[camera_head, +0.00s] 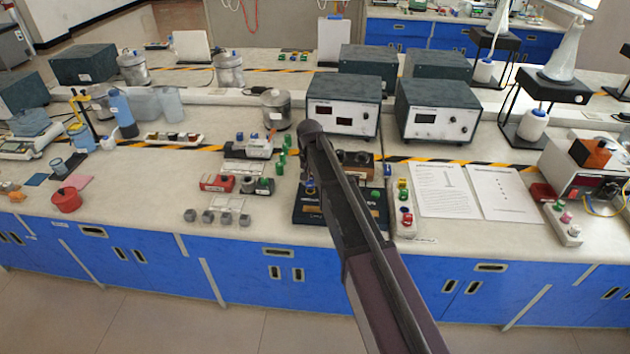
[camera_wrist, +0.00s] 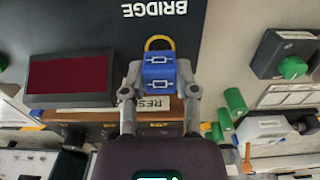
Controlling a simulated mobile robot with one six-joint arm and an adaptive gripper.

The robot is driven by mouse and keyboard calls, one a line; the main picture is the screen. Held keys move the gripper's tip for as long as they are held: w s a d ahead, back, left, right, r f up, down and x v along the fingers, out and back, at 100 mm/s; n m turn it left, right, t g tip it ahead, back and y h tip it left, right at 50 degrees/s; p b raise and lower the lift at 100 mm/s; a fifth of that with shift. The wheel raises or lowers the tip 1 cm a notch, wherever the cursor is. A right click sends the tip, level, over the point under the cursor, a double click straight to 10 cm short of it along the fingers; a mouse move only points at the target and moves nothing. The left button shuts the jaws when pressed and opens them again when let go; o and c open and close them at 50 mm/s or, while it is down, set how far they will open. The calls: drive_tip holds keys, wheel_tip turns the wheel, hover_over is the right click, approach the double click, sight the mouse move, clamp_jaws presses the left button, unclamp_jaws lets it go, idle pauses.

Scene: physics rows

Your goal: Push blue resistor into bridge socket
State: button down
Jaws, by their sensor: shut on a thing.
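In the wrist view my gripper (camera_wrist: 160,88) is shut on the blue resistor (camera_wrist: 159,72), a small block with white markings, with one finger on each side. A yellow ring (camera_wrist: 158,42) shows just beyond the resistor, over the dark board marked BRIDGE (camera_wrist: 90,20). The resistor covers what lies under it, so I cannot tell whether it touches the socket. In the head view the dark bridge board (camera_head: 303,212) lies near the bench's front edge. My arm crosses it and hides most of the board and my gripper.
A dark red display panel (camera_wrist: 70,77) lies left of the resistor in the wrist view. Green cylinders (camera_wrist: 236,102) and a black box with a green knob (camera_wrist: 284,55) are to the right. In the head view, paper sheets (camera_head: 445,190) lie right of the board and grey blocks (camera_head: 225,218) left.

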drive_tip(key=shift+f+b, duration=1.05)
idle(1.6)
drive_tip(key=shift+c, duration=1.5)
unclamp_jaws()
drive_tip(key=o, duration=0.3)
drive_tip(key=shift+r, duration=0.15)
drive_tip(key=shift+r+p, duration=3.15)
drive_tip(key=shift+p, duration=0.15)
